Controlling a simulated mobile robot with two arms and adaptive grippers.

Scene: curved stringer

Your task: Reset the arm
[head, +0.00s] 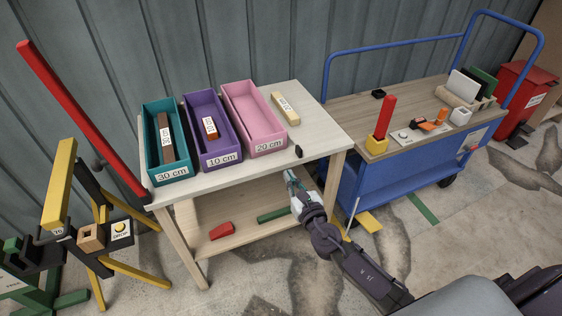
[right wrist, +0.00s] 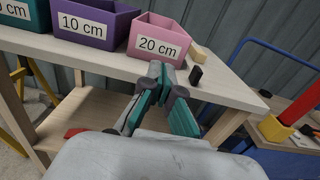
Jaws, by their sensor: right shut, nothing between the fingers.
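My right arm reaches in from the lower right of the head view, and its gripper (head: 290,176) is at the front edge of the wooden table (head: 318,128). In the right wrist view the right gripper (right wrist: 160,68) has its fingertips together with nothing between them. It is in front of the pink bin (right wrist: 164,38) labelled 20 cm, apart from it as far as I can tell. My left gripper is not in view.
The table also bears a teal bin (head: 152,133) and purple bin (head: 205,120), each holding a block, plus a loose light block (head: 286,107) and small black piece (head: 298,151). A blue cart (head: 365,178) stands right; a yellow-legged stand (head: 62,180) stands left.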

